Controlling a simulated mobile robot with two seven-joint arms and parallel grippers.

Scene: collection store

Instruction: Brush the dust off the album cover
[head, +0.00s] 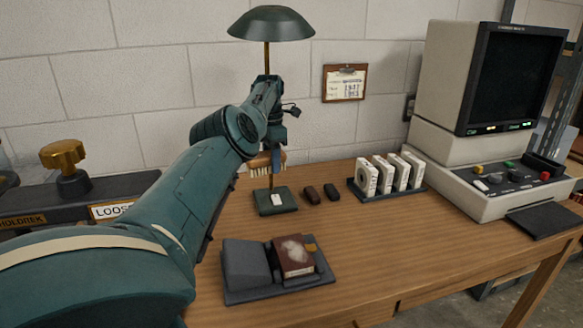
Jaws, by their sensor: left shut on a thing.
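The album (294,255) is a small brown-red book with a pale patch of dust on its cover. It lies on the right part of a dark grey cradle (247,265) near the front of the wooden table. My left gripper (275,150) is shut on a brush (262,161) with a wooden handle and pale bristles pointing down. The brush is in the air, apart from the album and farther back. The gripper's fingers are partly hidden behind my arm and are small in the picture. My right gripper is out of view.
A green-shaded lamp (271,24) stands close behind my left gripper. Two small dark blocks (322,192) and a rack (408,194) of several white boxes stand to the right. A reader with a screen (512,75) fills the right end. Table front right of the cradle is clear.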

